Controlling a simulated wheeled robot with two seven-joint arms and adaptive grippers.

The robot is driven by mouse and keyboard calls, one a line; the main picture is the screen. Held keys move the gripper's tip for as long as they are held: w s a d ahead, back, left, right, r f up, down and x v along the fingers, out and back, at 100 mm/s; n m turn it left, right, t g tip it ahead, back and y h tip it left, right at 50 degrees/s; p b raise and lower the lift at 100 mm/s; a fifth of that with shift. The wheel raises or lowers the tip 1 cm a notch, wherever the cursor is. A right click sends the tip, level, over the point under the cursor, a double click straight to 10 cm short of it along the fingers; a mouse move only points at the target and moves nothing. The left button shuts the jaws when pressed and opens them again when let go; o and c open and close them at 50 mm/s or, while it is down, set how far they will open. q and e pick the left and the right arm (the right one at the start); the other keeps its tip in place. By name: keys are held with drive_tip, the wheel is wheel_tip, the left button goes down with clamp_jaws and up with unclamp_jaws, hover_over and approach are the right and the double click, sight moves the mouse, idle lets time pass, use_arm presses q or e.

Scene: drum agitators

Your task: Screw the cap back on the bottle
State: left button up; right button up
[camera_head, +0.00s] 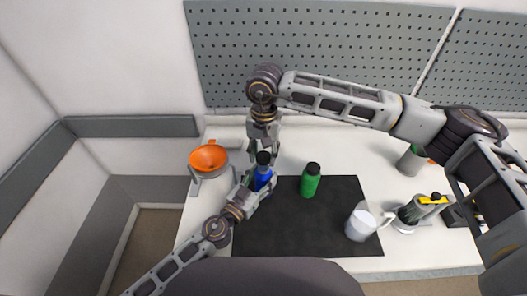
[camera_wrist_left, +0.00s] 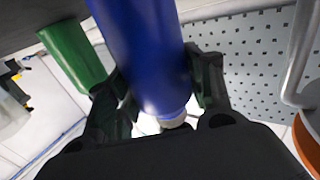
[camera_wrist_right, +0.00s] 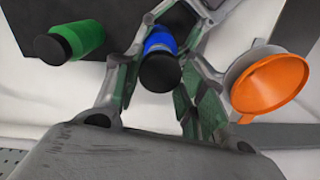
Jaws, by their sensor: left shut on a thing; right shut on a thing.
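The blue bottle (camera_head: 263,181) stands upright at the left edge of the black mat. My left gripper (camera_head: 254,187) is shut around its body; the bottle fills the left wrist view (camera_wrist_left: 145,55). The black cap (camera_head: 263,158) is at the top of the bottle, and it also shows in the right wrist view (camera_wrist_right: 160,72). My right gripper (camera_head: 264,148) points down from above and is shut on the cap, with its fingers on either side. The seam between cap and bottle is too small to judge how tightly they fit.
A green bottle (camera_head: 310,182) with a black cap stands on the black mat (camera_head: 300,235) to the right. An orange funnel (camera_head: 209,157) on a stand is close at left. A white mug (camera_head: 360,225) stands at the mat's right edge. A pegboard (camera_head: 330,40) rises behind.

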sight(262, 174)
drive_tip(key=shift+f, duration=0.95)
drive_tip(key=shift+f, duration=0.9)
drive_tip(key=shift+f, duration=0.55)
idle(0.7)
